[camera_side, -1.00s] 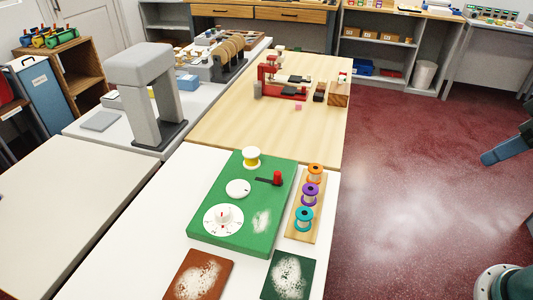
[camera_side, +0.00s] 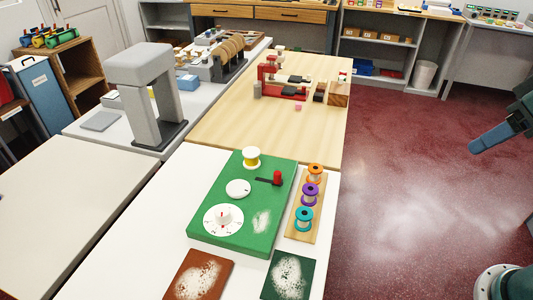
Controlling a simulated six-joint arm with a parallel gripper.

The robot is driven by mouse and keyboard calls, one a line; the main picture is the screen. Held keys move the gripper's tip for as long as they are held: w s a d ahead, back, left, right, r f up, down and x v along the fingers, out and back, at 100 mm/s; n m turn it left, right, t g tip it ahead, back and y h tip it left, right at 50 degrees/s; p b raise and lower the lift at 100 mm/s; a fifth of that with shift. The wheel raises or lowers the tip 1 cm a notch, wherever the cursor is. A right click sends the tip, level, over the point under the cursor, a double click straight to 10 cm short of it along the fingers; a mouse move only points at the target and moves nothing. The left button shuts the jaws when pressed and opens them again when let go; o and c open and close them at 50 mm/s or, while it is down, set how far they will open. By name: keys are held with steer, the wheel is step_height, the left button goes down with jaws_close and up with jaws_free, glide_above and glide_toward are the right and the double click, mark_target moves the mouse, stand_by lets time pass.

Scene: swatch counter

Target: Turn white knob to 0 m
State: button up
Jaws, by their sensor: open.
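The white knob (camera_side: 223,215) stands at the middle of a round white dial plate (camera_side: 209,225) with small marks around its rim. The dial is on the near left part of a green board (camera_side: 260,243) on the white counter. The marks are too small to read, so I cannot tell the knob's setting. My gripper is out of view; only part of my arm shows at the right edge, well away from the board.
The board also bears a plain white disc (camera_side: 238,189), a yellow-and-white spool (camera_side: 252,157), a red-knobbed lever (camera_side: 277,178) and a white patch. A wooden strip (camera_side: 296,231) with three spools stands to its right. Brown (camera_side: 222,262) and dark green (camera_side: 271,290) swatches lie in front.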

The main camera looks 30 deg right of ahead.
steer(key=w+a+r+m+g, duration=0.1)
steer(key=w+a+r+m, duration=0.3)
steer(key=w, duration=0.6)
steer(key=m+g, duration=0.4)
steer(key=m, duration=0.5)
glide_above(222, 211)
step_height(222, 211, down, 14)
steer(key=shift+f, duration=0.1)
steer(key=shift+f, duration=6.85)
